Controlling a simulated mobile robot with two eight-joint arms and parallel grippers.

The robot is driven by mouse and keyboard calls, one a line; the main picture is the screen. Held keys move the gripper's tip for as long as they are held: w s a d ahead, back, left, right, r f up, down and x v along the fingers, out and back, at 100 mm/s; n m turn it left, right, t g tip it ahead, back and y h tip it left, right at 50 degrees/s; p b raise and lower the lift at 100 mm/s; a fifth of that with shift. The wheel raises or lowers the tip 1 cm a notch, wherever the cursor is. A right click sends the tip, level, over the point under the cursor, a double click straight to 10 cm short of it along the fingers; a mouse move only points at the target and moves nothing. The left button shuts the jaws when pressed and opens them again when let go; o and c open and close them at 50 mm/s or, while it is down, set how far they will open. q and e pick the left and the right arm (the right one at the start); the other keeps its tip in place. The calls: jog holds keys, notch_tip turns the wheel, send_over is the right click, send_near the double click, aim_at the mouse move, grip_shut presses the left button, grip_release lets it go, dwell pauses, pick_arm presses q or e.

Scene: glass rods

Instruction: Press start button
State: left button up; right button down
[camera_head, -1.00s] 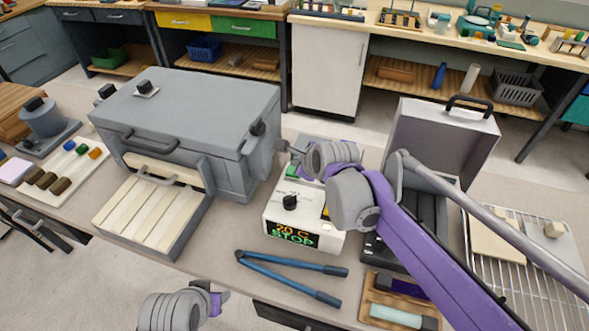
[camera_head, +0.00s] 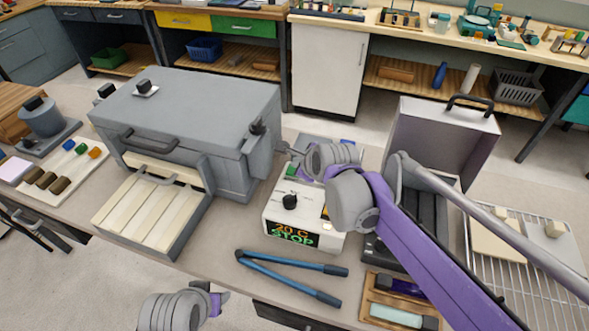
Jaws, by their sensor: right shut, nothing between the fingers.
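The white control box (camera_head: 281,214) stands on the bench at the middle. It has a black knob (camera_head: 290,202) on top and a front display (camera_head: 291,234) reading about "20 C" and "STOP". A green button (camera_head: 291,170) shows at its far left corner. My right gripper (camera_head: 288,151) is shut and empty, just above and beyond the green button; I cannot tell whether it touches anything. My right wrist hides the right part of the box. My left gripper (camera_head: 217,301) is at the bottom edge, in front of the bench, its fingers mostly hidden.
A grey kiln (camera_head: 200,110) with a slatted front panel (camera_head: 150,205) stands left of the box. Blue-handled tongs (camera_head: 290,262) lie in front. An open grey case (camera_head: 440,140), a wooden tray (camera_head: 400,310) and a wire rack (camera_head: 510,285) are at right.

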jog(key=shift+f+b, duration=0.3)
jog(key=shift+f, duration=0.3)
dwell(0.7)
jog(key=shift+r, duration=0.1)
jog(key=shift+r+p, duration=0.75)
jog(key=shift+r, duration=0.05)
jog(key=shift+r, duration=0.15)
jog(key=shift+r+p, duration=1.7)
jog(key=shift+r, duration=0.75)
jog(key=shift+f, duration=0.1)
